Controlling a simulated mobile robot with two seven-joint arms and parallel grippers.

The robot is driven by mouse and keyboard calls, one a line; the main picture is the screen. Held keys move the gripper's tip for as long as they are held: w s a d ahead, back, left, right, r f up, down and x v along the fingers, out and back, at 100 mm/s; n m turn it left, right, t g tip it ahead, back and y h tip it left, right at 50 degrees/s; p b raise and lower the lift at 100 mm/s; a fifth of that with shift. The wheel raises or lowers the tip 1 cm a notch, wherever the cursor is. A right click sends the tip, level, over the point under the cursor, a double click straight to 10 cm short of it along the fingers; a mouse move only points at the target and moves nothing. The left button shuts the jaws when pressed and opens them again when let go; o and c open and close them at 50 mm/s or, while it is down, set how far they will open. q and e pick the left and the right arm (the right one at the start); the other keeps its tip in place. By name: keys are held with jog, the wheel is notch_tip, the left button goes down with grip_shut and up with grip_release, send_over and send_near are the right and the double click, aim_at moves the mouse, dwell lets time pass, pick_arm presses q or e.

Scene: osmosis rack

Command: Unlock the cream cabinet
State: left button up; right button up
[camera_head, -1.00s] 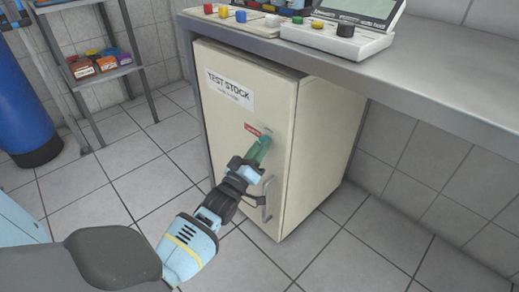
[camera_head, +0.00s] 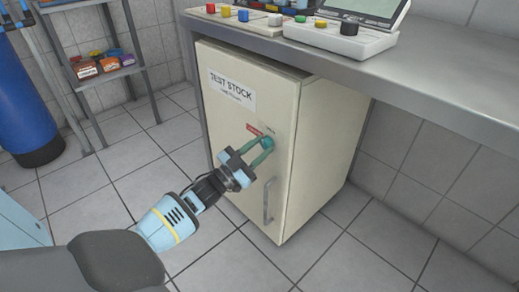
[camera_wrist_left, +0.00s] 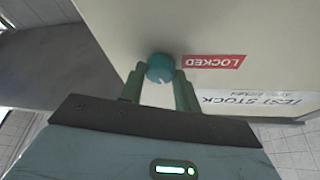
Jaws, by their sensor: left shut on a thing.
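The cream cabinet (camera_head: 318,150) stands under the bench with its door closed. Its door carries a "TEST STOCK" label (camera_head: 232,90), a small red label (camera_head: 254,129) and a vertical handle (camera_head: 268,201). In the left wrist view the red label (camera_wrist_left: 213,62) reads "LOCKED". A round teal knob (camera_head: 268,143) sits on the door beside the red label. My left gripper (camera_head: 262,150) is at the door, its green fingers closed around the knob; the wrist view shows the knob (camera_wrist_left: 160,67) between the fingertips. My right gripper is in neither view.
The grey bench (camera_head: 430,90) overhangs the cabinet and carries a white instrument (camera_head: 340,36) and several coloured knobs. A shelf (camera_head: 105,75) with small boxes and a blue cylinder (camera_head: 25,110) stand at the left. The tiled floor before the cabinet is clear.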

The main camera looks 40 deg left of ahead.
pick_arm(q)
jog(key=m+h, duration=0.1)
jog(key=m, duration=0.2)
jog(key=shift+g, duration=0.3)
jog(key=shift+a+m+h, duration=0.1)
jog(key=shift+m+h, duration=0.3)
jog(key=shift+m, duration=0.3)
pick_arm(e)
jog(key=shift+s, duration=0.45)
pick_arm(q)
jog(key=shift+g, duration=0.3)
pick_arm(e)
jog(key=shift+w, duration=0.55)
pick_arm(q)
jog(key=o, duration=1)
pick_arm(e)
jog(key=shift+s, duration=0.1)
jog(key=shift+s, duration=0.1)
